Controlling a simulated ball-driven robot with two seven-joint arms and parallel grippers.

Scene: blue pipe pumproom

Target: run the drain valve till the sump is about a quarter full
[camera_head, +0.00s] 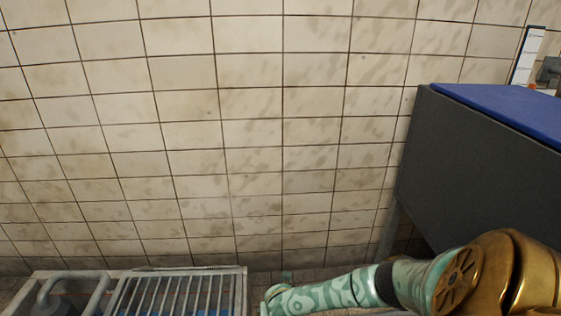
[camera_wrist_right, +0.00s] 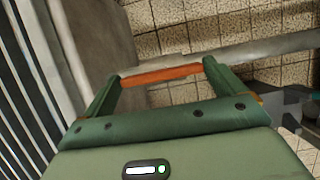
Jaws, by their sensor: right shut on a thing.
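In the right wrist view my right gripper (camera_wrist_right: 161,76) is shut on an orange-red handle (camera_wrist_right: 160,75), which lies crosswise between its two green fingers. The handle appears to be the drain valve's lever; a pale pipe runs just behind it. The valve body cannot be made out for certain. In the head view my right arm comes in from the lower right, and its hand end is not clear at the bottom edge. A grey barred grating (camera_head: 165,297) at the lower left may cover the sump; a little blue shows beneath. No fill level can be read. My left gripper is out of view.
A dark grey cabinet or tank with a blue top (camera_head: 500,105) stands at the right. A white strip with marks (camera_head: 527,55) rises behind it. The tiled wall (camera_head: 250,130) fills the back. Grey bars (camera_wrist_right: 30,90) run along the left of the wrist view.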

